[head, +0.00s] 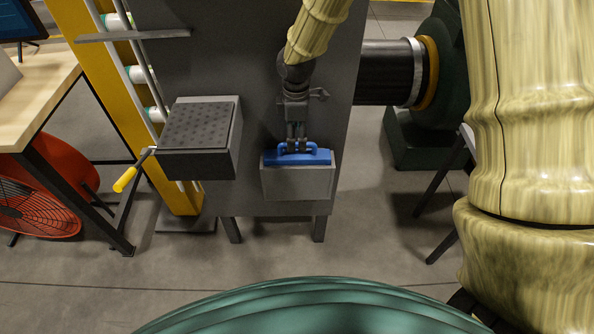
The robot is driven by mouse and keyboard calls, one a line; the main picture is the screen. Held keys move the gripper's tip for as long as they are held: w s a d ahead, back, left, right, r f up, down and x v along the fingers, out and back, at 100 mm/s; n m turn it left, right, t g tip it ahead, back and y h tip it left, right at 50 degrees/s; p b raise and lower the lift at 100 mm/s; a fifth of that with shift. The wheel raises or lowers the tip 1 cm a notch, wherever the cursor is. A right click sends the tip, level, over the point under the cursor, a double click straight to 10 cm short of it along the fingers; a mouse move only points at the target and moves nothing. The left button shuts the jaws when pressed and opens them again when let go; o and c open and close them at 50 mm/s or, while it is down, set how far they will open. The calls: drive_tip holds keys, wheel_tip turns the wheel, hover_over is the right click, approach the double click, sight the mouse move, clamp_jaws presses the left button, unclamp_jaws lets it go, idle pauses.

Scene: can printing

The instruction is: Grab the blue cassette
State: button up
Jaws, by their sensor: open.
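The blue cassette (318,157) sits in the top of a grey box-shaped holder (298,184) on the front of a dark grey machine. It has a blue handle on its upper side. My gripper (297,147) comes down from above with its fingers at the handle. The jaws are open, and the picture is too small to tell whether the fingers touch the handle. The lower part of the cassette is hidden inside the holder.
A dark box with a dotted top (200,125) and a yellow-handled crank (126,179) is left of the holder. A wooden table (40,95) and a red fan (45,205) stand farther left. A black cylinder (388,72) juts out at right. The floor in front is clear.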

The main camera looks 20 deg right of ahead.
sight(297, 154)
drive_tip(key=shift+w+f, duration=0.15)
drive_tip(key=shift+f, duration=0.45)
drive_tip(key=shift+w+f, duration=0.15)
drive_tip(key=shift+f, duration=0.45)
drive_tip(key=shift+s+f, duration=0.25)
drive_tip(key=shift+f, duration=0.1)
drive_tip(key=shift+d+f+p, duration=0.15)
drive_tip(key=shift+f+p, duration=0.65)
drive_tip(key=shift+f, duration=1.7)
drive_tip(key=shift+s, duration=0.1)
clamp_jaws()
